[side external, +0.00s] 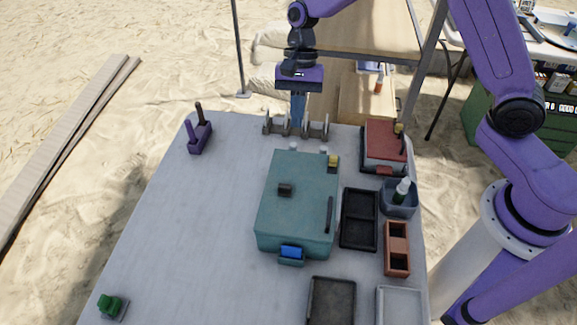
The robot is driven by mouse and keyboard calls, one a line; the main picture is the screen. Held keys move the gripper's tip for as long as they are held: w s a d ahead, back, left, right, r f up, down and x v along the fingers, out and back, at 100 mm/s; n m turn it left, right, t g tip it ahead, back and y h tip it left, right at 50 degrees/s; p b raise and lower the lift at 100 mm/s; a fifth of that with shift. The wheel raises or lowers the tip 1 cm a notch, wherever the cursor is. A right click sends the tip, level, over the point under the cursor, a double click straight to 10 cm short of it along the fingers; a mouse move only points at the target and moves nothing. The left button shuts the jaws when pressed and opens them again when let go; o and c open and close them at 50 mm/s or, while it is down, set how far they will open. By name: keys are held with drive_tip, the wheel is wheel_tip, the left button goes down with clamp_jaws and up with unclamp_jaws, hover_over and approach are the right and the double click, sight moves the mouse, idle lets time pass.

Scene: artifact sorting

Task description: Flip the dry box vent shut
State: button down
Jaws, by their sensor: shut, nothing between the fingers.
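A teal box (298,215) with a closed lid stands in the middle of the table; it looks like the dry box. On its lid are a small black block (285,189), a yellow piece (333,161) at the far right corner and a dark bar (329,214) along the right side. A blue latch (291,252) is on its near face. I cannot tell which lid part is the vent, or its position. My gripper (298,122) is shut and empty, pointing down beyond the box's far edge, by the grey rack.
A grey rack (280,127) with several uprights stands at the far edge. A red-lidded box (383,140), a tub with a bottle (399,205), a black tray (359,234) and a brown tray (397,260) line the right. The table's left (190,220) is mostly clear.

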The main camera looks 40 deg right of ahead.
sight(285, 188)
drive_tip(key=shift+m, duration=0.4)
drive_tip(key=x, duration=0.6)
drive_tip(key=w+x, duration=0.1)
drive_tip(key=x, duration=0.3)
drive_tip(key=shift+f, duration=0.2)
drive_tip(key=shift+s+a+f, duration=0.1)
drive_tip(key=shift+s+a, duration=1.35)
